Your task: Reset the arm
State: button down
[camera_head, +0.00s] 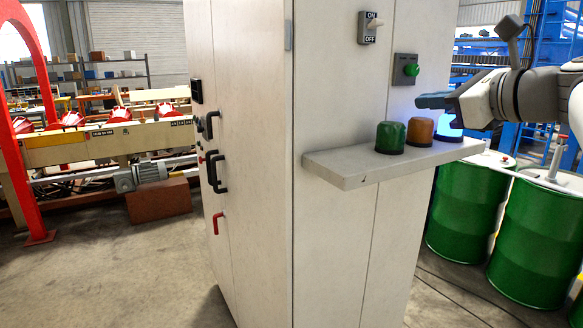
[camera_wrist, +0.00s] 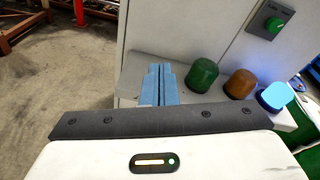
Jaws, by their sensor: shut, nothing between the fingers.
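My arm reaches in from the right of the head view. My gripper (camera_head: 434,100) is at the right part of the grey shelf, above and close to the lit blue lamp (camera_head: 447,125). In the wrist view, the two blue fingers of my gripper (camera_wrist: 158,72) are shut together with nothing between them. In that view the fingers overlap the shelf, left of the green lamp (camera_wrist: 202,74). Contact with the shelf or lamps cannot be told.
The shelf (camera_head: 345,178) juts from a tall grey cabinet (camera_head: 322,75) and also bears an orange lamp (camera_head: 419,132). An ON/OFF switch (camera_head: 370,27) and a green knob (camera_head: 411,70) are above. Green drums (camera_head: 467,210) stand at the right.

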jog(key=s+a+f+n+g+h, duration=0.1)
jog(key=s+a+f+n+g, duration=0.2)
jog(key=f, duration=0.5)
jog(key=s+a+f+n+g+h, duration=0.1)
jog(key=s+a+f+n+g, duration=0.15)
jog(key=f+n, duration=0.4)
jog(key=s+a+f+n+g+h, duration=0.1)
jog(key=s+a+f+n+g, duration=0.15)
jog(key=f, duration=0.75)
jog(key=s+f+n+g+h, duration=0.1)
jog(key=s+f+n+h, duration=0.1)
jog(key=s+f+n, duration=0.2)
jog(key=s+f+n+g+h, duration=0.1)
jog(key=s+f+n, duration=0.4)
jog(key=f+n, duration=0.5)
jog(key=shift+h, duration=0.9)
